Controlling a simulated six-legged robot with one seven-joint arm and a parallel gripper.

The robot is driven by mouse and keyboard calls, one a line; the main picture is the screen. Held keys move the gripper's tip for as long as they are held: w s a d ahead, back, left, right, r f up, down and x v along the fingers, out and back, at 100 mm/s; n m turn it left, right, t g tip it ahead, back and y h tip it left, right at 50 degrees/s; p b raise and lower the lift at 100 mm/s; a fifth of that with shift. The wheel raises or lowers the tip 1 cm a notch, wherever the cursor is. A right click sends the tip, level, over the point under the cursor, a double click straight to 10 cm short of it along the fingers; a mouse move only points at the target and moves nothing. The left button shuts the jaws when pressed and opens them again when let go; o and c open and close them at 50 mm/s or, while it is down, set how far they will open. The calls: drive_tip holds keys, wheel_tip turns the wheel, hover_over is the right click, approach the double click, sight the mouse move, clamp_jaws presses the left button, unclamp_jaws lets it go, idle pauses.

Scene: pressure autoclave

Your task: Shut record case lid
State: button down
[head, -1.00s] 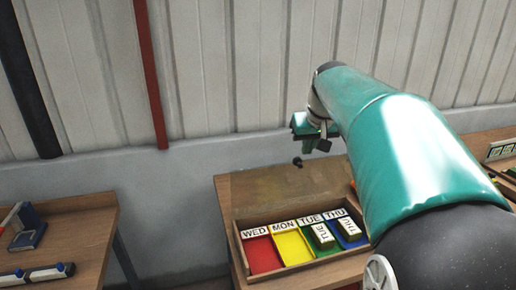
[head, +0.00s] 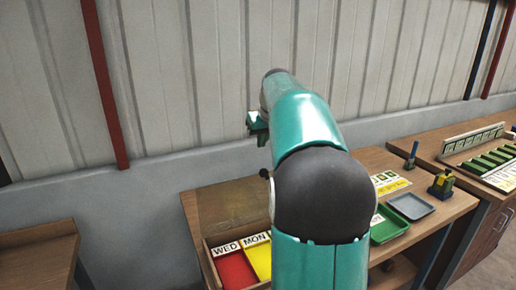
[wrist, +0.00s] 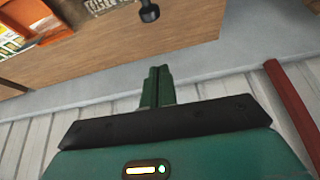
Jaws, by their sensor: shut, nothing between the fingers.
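The record case (head: 211,262) is a shallow wooden box with coloured compartments, on the wooden table. WED (head: 232,268) is red and MON (head: 258,258) is yellow; my arm hides the rest. Its brown lid (head: 228,205) stands open at the back of the case. A dark round knob (head: 264,173) shows near the lid's far edge, and a dark knob (wrist: 148,12) also shows at the top of the wrist view. My gripper (head: 257,127) is shut and empty, above and behind the lid, apart from the knob. Its green fingers (wrist: 158,80) are together in the wrist view.
The corrugated wall (head: 200,70) is close behind my gripper. A green tray (head: 388,226) and a grey tray (head: 411,206) lie right of my arm. A rack (head: 475,140) stands on the far-right bench. Another table (head: 38,250) is at the left, across a gap.

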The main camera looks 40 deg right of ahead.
wheel_tip(320, 180, down, 8)
drive_tip(key=shift+f, duration=0.15)
idle(0.7)
drive_tip(key=shift+f, duration=0.1)
